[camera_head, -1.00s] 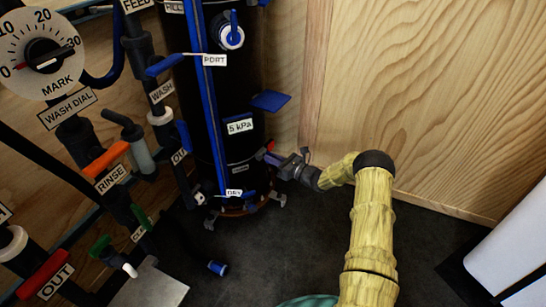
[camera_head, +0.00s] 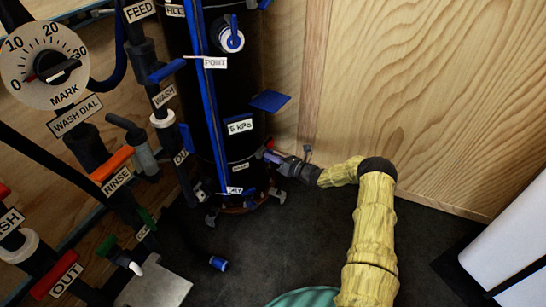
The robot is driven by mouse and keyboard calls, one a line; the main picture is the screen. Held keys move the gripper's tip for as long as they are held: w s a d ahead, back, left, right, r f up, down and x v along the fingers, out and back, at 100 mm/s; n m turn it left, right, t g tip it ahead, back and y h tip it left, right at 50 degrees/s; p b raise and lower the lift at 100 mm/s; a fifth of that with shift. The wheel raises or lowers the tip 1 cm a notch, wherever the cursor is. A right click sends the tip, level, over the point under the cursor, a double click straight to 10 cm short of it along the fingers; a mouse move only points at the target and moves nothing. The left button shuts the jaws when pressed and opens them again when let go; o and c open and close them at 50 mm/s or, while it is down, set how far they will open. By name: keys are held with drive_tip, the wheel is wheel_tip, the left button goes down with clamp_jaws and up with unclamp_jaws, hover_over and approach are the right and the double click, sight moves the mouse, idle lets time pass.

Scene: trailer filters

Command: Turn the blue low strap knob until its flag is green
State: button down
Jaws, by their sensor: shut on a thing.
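The black tank (camera_head: 218,110) stands upright at centre left, with a thin strap line low on it. A small blue knob (camera_head: 271,157) sticks out from the tank's right side at strap height. A tiny reddish patch beside it may be its flag, but it is too small to be sure. My gripper (camera_head: 283,163) reaches in from the right at the end of my yellow arm. It is shut on the blue knob, and its fingers partly hide the knob.
Pipes with labelled handles, among them the orange RINSE handle (camera_head: 112,163) and red OUT handle (camera_head: 53,274), crowd the left. A wash dial (camera_head: 45,65) is at upper left. A wooden wall (camera_head: 430,90) stands behind. A small blue-ended piece (camera_head: 218,263) lies low. A white cylinder (camera_head: 515,250) is at right.

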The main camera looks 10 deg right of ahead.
drive_tip(key=shift+f, duration=0.15)
drive_tip(key=c, duration=1.5)
unclamp_jaws()
drive_tip(key=p+v, duration=0.7)
drive_tip(key=v, duration=1)
drive_tip(key=shift+s+d, duration=0.1)
drive_tip(key=shift+s, duration=0.1)
